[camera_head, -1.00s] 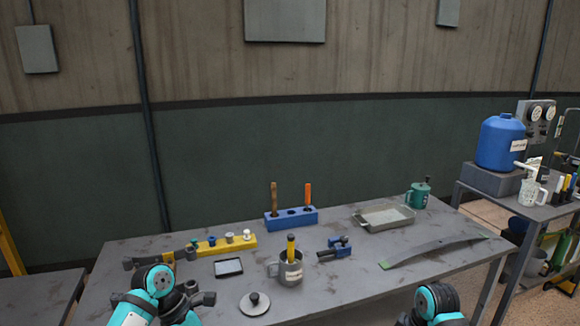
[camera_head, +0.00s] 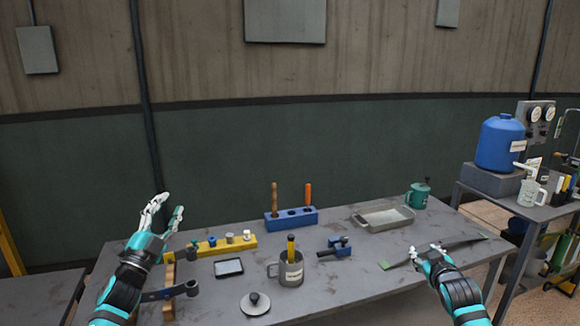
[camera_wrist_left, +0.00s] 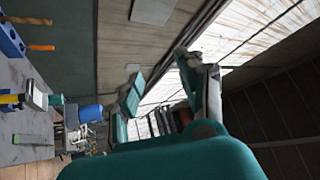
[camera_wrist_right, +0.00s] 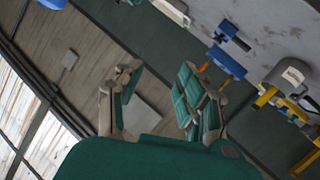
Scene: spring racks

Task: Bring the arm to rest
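My left gripper (camera_head: 166,218) is raised at the left part of the workbench, its fingers pointing up. In the left wrist view its fingers (camera_wrist_left: 165,95) are spread with nothing between them. My right gripper (camera_head: 428,252) is over the right part of the bench, in front of a long grey curved strip (camera_head: 455,246) and partly covering it. In the right wrist view its fingers (camera_wrist_right: 160,98) are apart and empty. Neither gripper holds anything.
The workbench (camera_head: 345,288) carries a grey mug (camera_head: 291,273) with a yellow-handled tool, a yellow block (camera_head: 222,245), a blue rack (camera_head: 291,218) with two handles, a tray (camera_head: 383,217), a small blue clamp (camera_head: 340,246), and a green pot (camera_head: 418,197). A side table (camera_head: 500,196) stands right.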

